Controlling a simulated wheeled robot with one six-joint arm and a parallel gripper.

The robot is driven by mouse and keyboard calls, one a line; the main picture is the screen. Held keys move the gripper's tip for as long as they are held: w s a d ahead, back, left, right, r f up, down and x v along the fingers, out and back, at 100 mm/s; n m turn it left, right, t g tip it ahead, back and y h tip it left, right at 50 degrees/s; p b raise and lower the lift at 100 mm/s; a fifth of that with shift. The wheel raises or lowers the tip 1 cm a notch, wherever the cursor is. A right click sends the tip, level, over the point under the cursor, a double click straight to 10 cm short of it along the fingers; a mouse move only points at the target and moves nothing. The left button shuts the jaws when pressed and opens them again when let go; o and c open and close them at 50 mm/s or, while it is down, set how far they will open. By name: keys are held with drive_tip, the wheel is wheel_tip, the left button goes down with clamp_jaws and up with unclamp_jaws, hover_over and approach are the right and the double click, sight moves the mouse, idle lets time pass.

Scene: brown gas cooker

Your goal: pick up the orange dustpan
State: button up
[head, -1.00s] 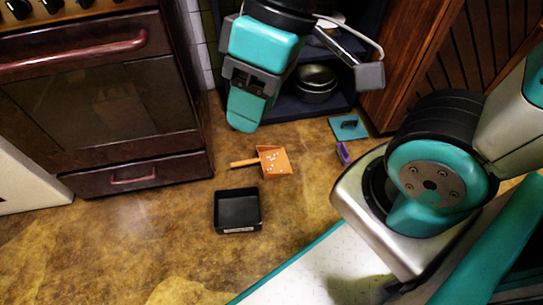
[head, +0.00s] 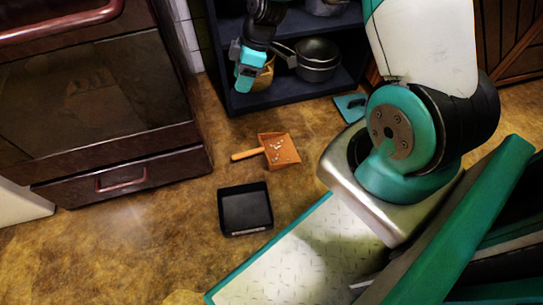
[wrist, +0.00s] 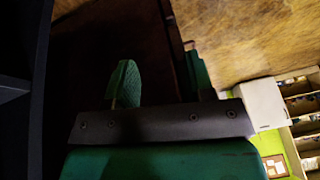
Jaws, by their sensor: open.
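The orange dustpan (head: 282,151) lies on the brown floor with its handle (head: 247,154) pointing left. Small pale bits lie in its pan. My gripper (head: 248,76) is up in front of the dark shelf unit, behind and above the dustpan and well apart from it. In the wrist view my gripper (wrist: 160,82) shows its green fingers spread apart with nothing between them. The dustpan does not show in the wrist view.
A black square tray (head: 245,208) stands on the floor in front of the dustpan. The brown cooker (head: 105,100) is at left. The dark shelf (head: 290,97) holds pots (head: 317,60). A teal object (head: 350,106) lies at right.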

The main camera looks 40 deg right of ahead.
drive_tip(key=n+b, duration=0.2)
drive_tip(key=b, duration=0.1)
approach(258, 150)
drive_tip(key=b+x, duration=0.2)
drive_tip(key=b, duration=0.1)
drive_tip(key=b+x, duration=0.2)
drive_tip(key=b, duration=0.1)
drive_tip(key=shift+s+d+f+b, duration=0.1)
drive_tip(key=shift+s+f+b, duration=0.1)
drive_tip(key=shift+f+b, duration=0.2)
drive_tip(key=b+x, duration=0.2)
drive_tip(key=x, duration=0.1)
drive_tip(key=b+x, duration=0.3)
drive_tip(key=shift+w, duration=0.25)
drive_tip(key=shift+r, duration=0.1)
clamp_jaws()
